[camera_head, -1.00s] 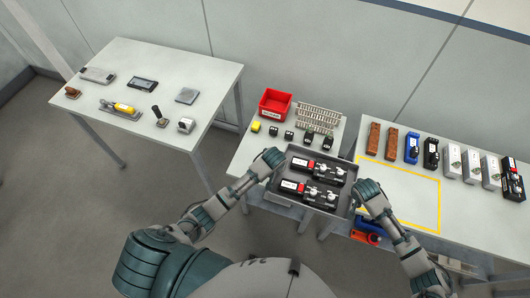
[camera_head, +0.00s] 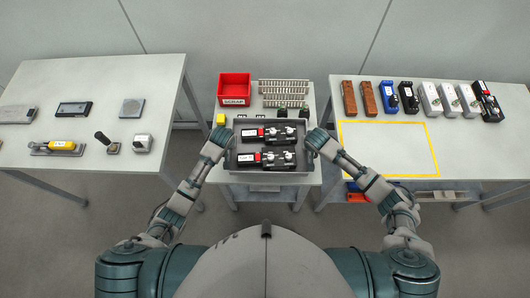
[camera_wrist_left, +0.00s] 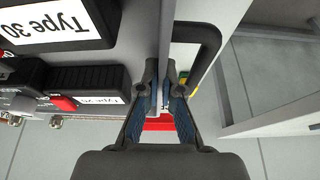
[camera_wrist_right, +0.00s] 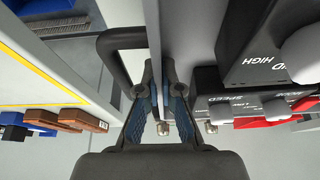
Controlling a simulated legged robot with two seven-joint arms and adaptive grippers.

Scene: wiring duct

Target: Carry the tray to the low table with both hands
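The grey tray (camera_head: 262,171) holds two black devices with red switches, the rear one (camera_head: 270,135) and the front one (camera_head: 267,159). The tray is level at the front of the middle table (camera_head: 226,108); whether it rests on it or hangs above cannot be told. My left gripper (camera_head: 226,139) is at the tray's left side; in the left wrist view its fingers (camera_wrist_left: 166,78) pinch the side wall beside a black handle (camera_wrist_left: 208,40). My right gripper (camera_head: 315,140) is at the right side, its fingers (camera_wrist_right: 158,78) likewise on the wall beside a handle (camera_wrist_right: 112,42).
A red scrap bin (camera_head: 234,87), slotted duct pieces (camera_head: 284,92) and small blocks stand behind the tray. The left table (camera_head: 90,160) carries several tools. The right table (camera_head: 460,140) has a row of devices and an empty yellow-outlined area (camera_head: 388,148).

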